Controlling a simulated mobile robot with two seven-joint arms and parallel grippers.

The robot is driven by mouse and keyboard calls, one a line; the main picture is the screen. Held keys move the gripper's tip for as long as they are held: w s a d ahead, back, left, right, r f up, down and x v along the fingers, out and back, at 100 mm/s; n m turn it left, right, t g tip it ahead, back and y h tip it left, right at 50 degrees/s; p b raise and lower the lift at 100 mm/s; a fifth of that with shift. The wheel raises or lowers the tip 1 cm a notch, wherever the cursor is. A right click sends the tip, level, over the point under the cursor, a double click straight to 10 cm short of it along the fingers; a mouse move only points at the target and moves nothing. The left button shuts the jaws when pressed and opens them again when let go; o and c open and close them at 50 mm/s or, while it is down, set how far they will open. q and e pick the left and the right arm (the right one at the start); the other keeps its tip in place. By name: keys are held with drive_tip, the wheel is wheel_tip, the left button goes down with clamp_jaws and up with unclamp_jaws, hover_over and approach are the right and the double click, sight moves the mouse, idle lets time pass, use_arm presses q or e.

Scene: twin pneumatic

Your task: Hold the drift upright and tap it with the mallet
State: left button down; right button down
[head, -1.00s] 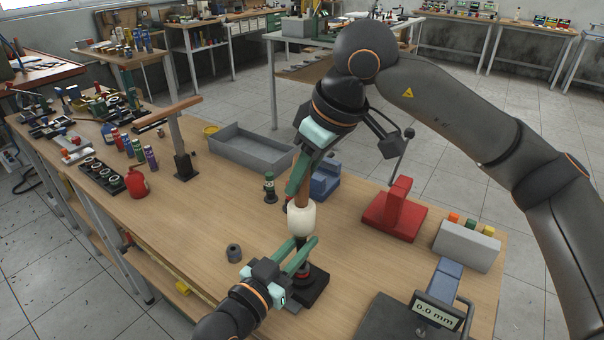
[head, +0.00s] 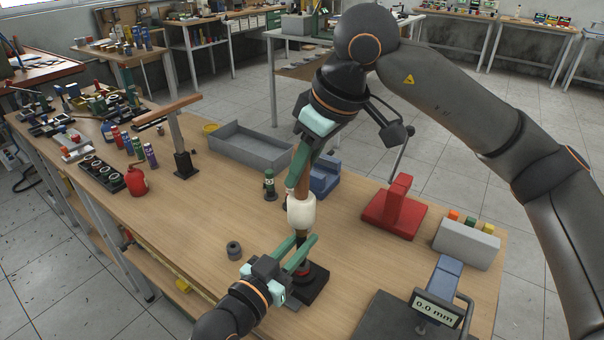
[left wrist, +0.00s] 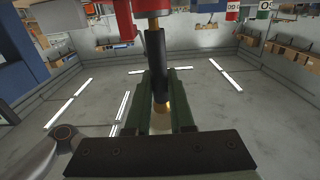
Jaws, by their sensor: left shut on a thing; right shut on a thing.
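The drift (head: 301,240) stands about upright, its lower end over a red part (head: 303,270) on a black base (head: 314,290). My left gripper (head: 301,254) is shut on it from the left. In the left wrist view the drift (left wrist: 156,62) is a dark rod with a brass end, between my green fingers (left wrist: 161,100); the red part (left wrist: 152,6) shows at the top edge. The mallet (head: 301,213), with a pale head and brown handle, is just above the drift; I cannot tell if they touch. My right gripper (head: 301,178) is shut on its handle.
A grey ring-like part (head: 234,250) lies left of my left gripper. A red stand (head: 395,210), a blue block (head: 325,178), a grey tray (head: 250,150) and a gauge reading 0.0 mm (head: 436,308) stand around. The wood bench is clear on the left front.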

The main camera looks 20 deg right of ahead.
drive_tip(key=shift+r, duration=0.5)
drive_tip(key=shift+f, duration=0.1)
drive_tip(key=shift+f, duration=0.85)
drive_tip(key=shift+f, duration=0.6)
drive_tip(key=shift+r, duration=0.1)
drive_tip(key=shift+r, duration=1.45)
drive_tip(key=shift+r, duration=2)
